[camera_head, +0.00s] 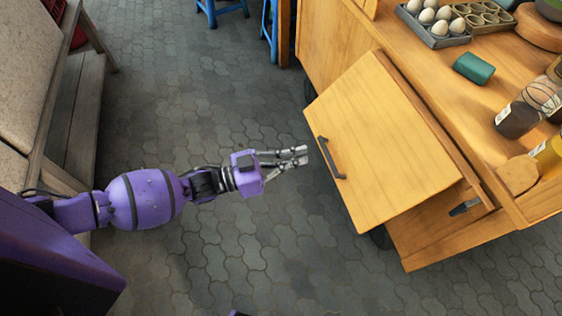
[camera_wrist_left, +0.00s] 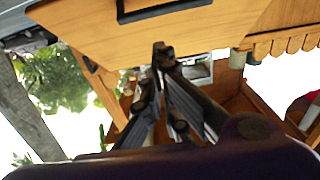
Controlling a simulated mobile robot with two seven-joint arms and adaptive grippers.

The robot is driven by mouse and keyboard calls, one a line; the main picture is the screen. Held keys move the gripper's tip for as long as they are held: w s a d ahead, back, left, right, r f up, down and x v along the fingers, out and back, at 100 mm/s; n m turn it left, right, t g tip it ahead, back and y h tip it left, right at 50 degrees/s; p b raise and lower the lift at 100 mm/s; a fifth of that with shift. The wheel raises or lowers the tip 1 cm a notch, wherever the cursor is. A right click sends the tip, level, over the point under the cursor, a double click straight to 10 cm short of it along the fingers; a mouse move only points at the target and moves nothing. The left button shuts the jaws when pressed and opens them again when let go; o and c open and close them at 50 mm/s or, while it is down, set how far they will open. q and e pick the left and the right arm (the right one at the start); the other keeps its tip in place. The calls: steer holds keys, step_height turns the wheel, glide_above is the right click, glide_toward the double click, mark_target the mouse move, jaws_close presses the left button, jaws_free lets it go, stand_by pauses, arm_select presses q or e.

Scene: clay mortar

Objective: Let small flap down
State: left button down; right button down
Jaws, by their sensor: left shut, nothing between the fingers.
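The small flap (camera_head: 385,135) is a light wooden panel on the side of the wooden cart, with a dark bar handle (camera_head: 331,158) near its left edge. It is raised and sticks out from the cart over the floor. My left gripper (camera_head: 304,155) is shut and empty, just left of the flap's handle edge; I cannot tell whether it touches. In the left wrist view the gripper (camera_wrist_left: 160,55) shows with its fingertips together, and the flap (camera_wrist_left: 90,30) and part of its dark handle (camera_wrist_left: 165,8) are above it. My right gripper is not in view.
The cart top (camera_head: 440,95) holds an egg tray (camera_head: 435,22), a green cup (camera_head: 473,68) and several jars (camera_head: 516,119). A drawer-like front with a dark handle (camera_head: 465,207) is below the flap. A bench (camera_head: 75,110) stands left. The paved floor (camera_head: 200,90) between is clear.

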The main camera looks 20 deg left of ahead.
arm_select(q)
steer(key=w+d+f, duration=0.2)
steer(key=w+d, duration=0.1)
steer(key=d, duration=0.1)
steer(key=shift+w+d+f, duration=0.2)
steer(key=shift+d+f, duration=0.1)
steer(key=shift+d, duration=0.1)
steer(key=shift+b, duration=0.3)
